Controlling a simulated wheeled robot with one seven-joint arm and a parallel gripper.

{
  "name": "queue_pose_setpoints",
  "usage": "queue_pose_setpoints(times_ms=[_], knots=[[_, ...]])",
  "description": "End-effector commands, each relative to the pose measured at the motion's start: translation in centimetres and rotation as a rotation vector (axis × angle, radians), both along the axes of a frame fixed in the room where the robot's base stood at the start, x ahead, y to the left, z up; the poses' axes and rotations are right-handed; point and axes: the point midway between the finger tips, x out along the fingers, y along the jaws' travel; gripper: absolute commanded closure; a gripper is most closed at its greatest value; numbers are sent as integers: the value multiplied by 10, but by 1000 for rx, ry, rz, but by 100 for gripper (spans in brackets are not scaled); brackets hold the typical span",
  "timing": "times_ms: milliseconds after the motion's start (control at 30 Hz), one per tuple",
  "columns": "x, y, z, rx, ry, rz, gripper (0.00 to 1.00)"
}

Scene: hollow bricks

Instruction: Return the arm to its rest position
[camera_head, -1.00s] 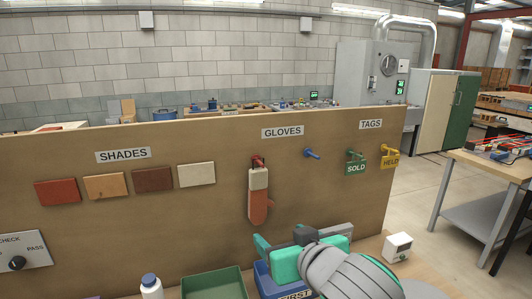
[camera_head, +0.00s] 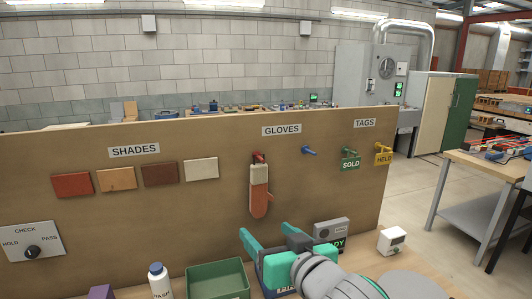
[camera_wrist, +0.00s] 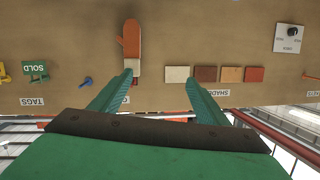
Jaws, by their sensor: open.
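My gripper (camera_head: 268,234) is at the lower middle of the head view, in front of the board and over the bench. Its teal fingers are spread apart with nothing between them. In the wrist view, which shows the board upside down, the open gripper (camera_wrist: 160,78) points at the board. My grey wrist and forearm run down to the bottom edge of the head view. The red and cream glove (camera_head: 259,192) hangs from a red peg, above the gripper in the head view; it also shows in the wrist view (camera_wrist: 130,42), with one fingertip overlapping its cuff.
The upright board (camera_head: 210,222) carries shade tiles, a blue peg (camera_head: 308,150) and SOLD (camera_head: 350,164) and HELD (camera_head: 383,157) tags. A green tray (camera_head: 217,280), a bottle (camera_head: 159,280), a grey box (camera_head: 331,231) and a white box (camera_head: 391,241) stand on the bench. A blue bin is partly hidden by my gripper.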

Motion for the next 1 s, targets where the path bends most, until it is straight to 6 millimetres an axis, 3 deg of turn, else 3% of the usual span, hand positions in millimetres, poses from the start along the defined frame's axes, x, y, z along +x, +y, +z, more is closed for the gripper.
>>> queue_pose_setpoints(times_ms=[333, 533, 767, 1000], knots=[[8, 23, -7, 267, -128, 25, 31], [10, 26, -24, 412, -190, -7, 31], [6, 25, -61, 541, -232, -81, 31], [-8, 22, -114, 623, -246, -188, 31]])
